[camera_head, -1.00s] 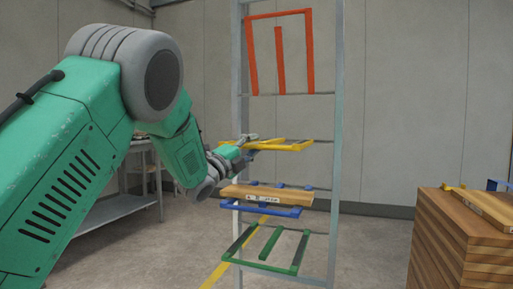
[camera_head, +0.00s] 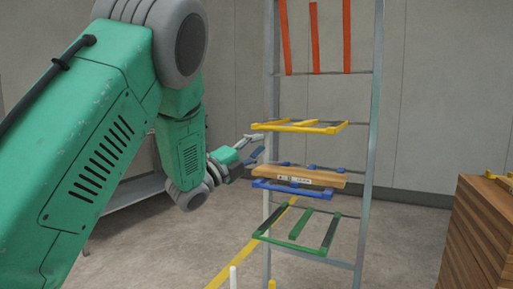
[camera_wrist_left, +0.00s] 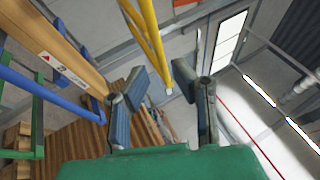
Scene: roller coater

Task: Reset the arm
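My left arm is green and grey and comes in from the left. Its gripper (camera_head: 257,147) is just below the left end of the yellow shelf frame (camera_head: 300,127) in the head view. In the left wrist view the two blue-grey fingers (camera_wrist_left: 158,82) stand apart with nothing between them. A wooden board (camera_head: 300,176) with a white label lies on the blue shelf frame (camera_head: 290,189); the board also shows at the upper left of the wrist view (camera_wrist_left: 65,50). My right gripper is not in view.
The grey metal rack (camera_head: 372,130) also carries an empty green frame (camera_head: 278,244) below and a red frame (camera_head: 347,35) above. A stack of wooden boards (camera_head: 480,235) stands at the right. A grey table (camera_head: 125,195) is behind my arm. Open floor lies around the rack.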

